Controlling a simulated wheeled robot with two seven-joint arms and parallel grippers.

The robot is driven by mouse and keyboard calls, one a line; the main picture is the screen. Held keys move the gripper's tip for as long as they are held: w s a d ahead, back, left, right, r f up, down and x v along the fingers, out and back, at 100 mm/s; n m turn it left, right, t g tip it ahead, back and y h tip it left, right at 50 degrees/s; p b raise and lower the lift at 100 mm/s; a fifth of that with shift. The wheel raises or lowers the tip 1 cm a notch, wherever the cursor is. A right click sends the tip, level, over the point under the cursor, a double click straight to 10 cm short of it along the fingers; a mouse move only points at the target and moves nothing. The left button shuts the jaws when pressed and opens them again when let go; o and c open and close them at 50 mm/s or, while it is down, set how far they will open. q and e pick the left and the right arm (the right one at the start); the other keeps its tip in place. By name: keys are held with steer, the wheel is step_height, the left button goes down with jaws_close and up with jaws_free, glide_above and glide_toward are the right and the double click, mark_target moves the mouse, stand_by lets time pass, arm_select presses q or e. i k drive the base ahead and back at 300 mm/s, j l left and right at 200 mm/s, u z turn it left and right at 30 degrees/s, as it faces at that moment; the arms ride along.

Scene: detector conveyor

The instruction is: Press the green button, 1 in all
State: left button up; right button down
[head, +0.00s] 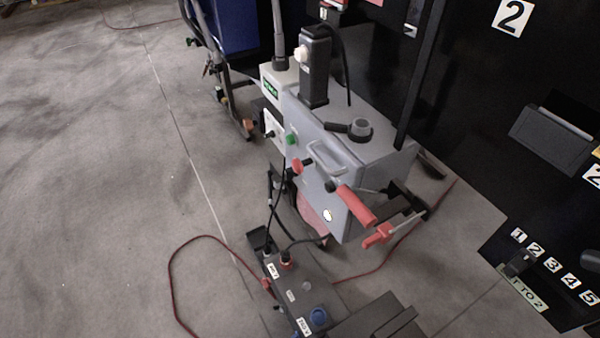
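A green button (291,139) sticks out from the side of a grey machine (345,155), near the middle of the head view. It is small, and I cannot tell whether it is pressed in. A red knob (297,166) sits just below and right of it on the same machine. A dark green round part (331,186) is beside the red handle (356,206). I can make out neither my left nor my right gripper in this view, and nothing covers the green button.
A black box (292,290) with a blue cap (318,316) and a red button stands in front of the machine. A red cable (172,280) loops over the floor. A black panel (480,110) with number labels is at right. Open floor lies left.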

mark_target(291, 140)
steer(key=i+j+z, duration=0.15)
steer(key=j+z, duration=0.35)
steer(key=j, duration=0.2)
steer(key=j+z, duration=0.45)
steer(key=j, duration=0.2)
steer(key=j+z, duration=0.5)
steer(key=j, duration=0.25)
steer(key=k+j+z, duration=0.25)
steer(key=j+z, duration=0.2)
steer(key=j, duration=0.15)
